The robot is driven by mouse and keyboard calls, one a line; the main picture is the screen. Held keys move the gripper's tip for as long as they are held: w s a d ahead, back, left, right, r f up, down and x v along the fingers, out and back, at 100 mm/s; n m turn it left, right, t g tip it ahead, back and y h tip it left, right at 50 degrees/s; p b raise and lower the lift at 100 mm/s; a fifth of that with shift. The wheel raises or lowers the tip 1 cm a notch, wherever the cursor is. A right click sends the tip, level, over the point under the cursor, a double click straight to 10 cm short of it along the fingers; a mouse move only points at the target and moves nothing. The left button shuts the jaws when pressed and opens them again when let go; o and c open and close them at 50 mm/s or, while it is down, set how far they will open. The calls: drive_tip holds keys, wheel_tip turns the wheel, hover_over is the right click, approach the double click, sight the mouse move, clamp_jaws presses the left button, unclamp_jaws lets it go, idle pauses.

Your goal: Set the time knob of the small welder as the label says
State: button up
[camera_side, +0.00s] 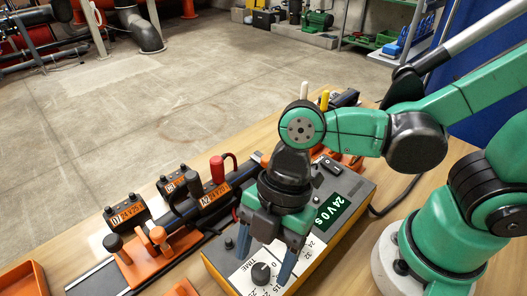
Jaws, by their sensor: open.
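The small welder (222,269) is a grey box with an orange front on the wooden table. Its green display (331,210) reads "24 V 0 s". The dark round time knob (261,274) sits on a white dial plate marked "TIME", partly hidden by my gripper. My gripper (262,268) points down above the dial plate, jaws open, one finger on each side of the knob in the picture. I cannot tell whether the fingers touch it. One orange label (215,195) on a black fitting seems to read "A2 24V 20s". Another label (129,213) seems to read "24V 25s".
An orange pipe clamp (157,246) holds black pipe left of the welder. A red-capped part (217,170) stands upright there. An orange tray (24,280) lies at the lower left. A dark cable (385,205) runs right of the welder, near my arm's base.

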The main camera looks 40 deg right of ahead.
drive_tip(key=shift+s+a+f, duration=0.1)
drive_tip(key=shift+a+f, duration=0.15)
drive_tip(key=shift+f, duration=0.45)
clamp_jaws()
